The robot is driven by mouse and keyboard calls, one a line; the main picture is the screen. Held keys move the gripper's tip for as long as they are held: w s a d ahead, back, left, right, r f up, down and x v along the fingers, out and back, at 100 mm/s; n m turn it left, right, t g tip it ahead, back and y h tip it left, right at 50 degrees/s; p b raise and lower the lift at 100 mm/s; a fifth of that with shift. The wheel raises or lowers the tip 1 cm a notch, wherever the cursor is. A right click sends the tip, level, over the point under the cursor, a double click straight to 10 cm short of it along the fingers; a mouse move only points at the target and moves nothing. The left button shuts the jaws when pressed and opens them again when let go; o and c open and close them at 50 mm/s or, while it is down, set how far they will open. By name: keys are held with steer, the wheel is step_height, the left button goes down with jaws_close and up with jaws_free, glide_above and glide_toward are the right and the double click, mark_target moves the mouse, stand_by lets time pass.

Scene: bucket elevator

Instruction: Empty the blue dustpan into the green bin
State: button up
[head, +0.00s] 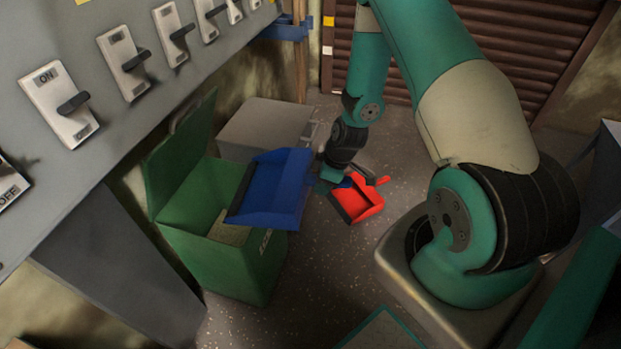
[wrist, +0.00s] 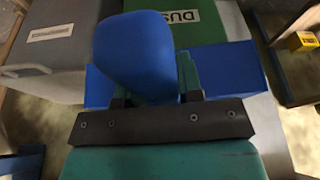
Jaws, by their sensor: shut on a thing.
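The blue dustpan (head: 275,188) is held in the air, its dark front lip over the right part of the green bin's opening in the head view. The green bin (head: 254,261) stands on the floor with its lid (head: 182,150) raised. Some brownish contents show inside it. My gripper (head: 328,180) is shut on the dustpan's handle, to the right of the bin. In the wrist view my gripper (wrist: 153,95) has its fingers on both sides of the blue handle (wrist: 133,55), with the pan's blue body behind and the bin (wrist: 205,22) beyond. Whether the pan holds anything is unclear.
A red dustpan (head: 357,198) lies on the floor right of the blue one. A grey lidded box (head: 262,132) stands behind the bin. A grey switch panel (head: 90,90) overhangs the left side. Speckled floor (head: 310,270) is free in front.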

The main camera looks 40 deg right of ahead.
step_height(320, 180, down, 4)
steer(key=s+d+t+y+b, duration=0.1)
steer(key=t+y+b, duration=0.1)
steer(key=b, duration=0.2)
step_height(320, 180, up, 5)
steer(key=p, duration=0.4)
steer(key=shift+s+d+f, duration=0.1)
steer(key=shift+s+f, duration=0.05)
steer(key=shift+f, duration=0.1)
